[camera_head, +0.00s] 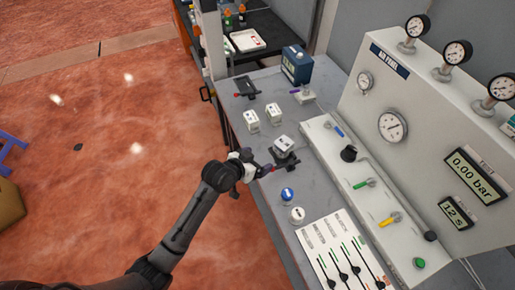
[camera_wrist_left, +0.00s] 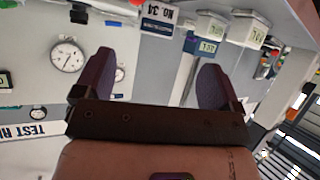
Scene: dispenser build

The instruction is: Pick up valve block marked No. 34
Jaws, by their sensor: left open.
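The valve block marked No. 34 (camera_wrist_left: 161,17) shows its dark blue label at the top of the left wrist view, cut by the frame edge. It appears to be the white block (camera_head: 284,143) seated on a dark holder on the bench in the head view; its marking is unreadable there. My left gripper (camera_head: 267,165) is just left of and below that block. In the wrist view its two fingers (camera_wrist_left: 155,62) are spread wide, with nothing between them and the block beyond their tips. My right gripper is not in view.
Two other white blocks (camera_head: 251,120) stand behind on the grey bench (camera_head: 232,92). A blue box (camera_head: 297,64) is at the back. Blue and white round knobs (camera_head: 288,194) are in front. The gauge panel (camera_head: 420,110) rises along the right. Open red floor lies left.

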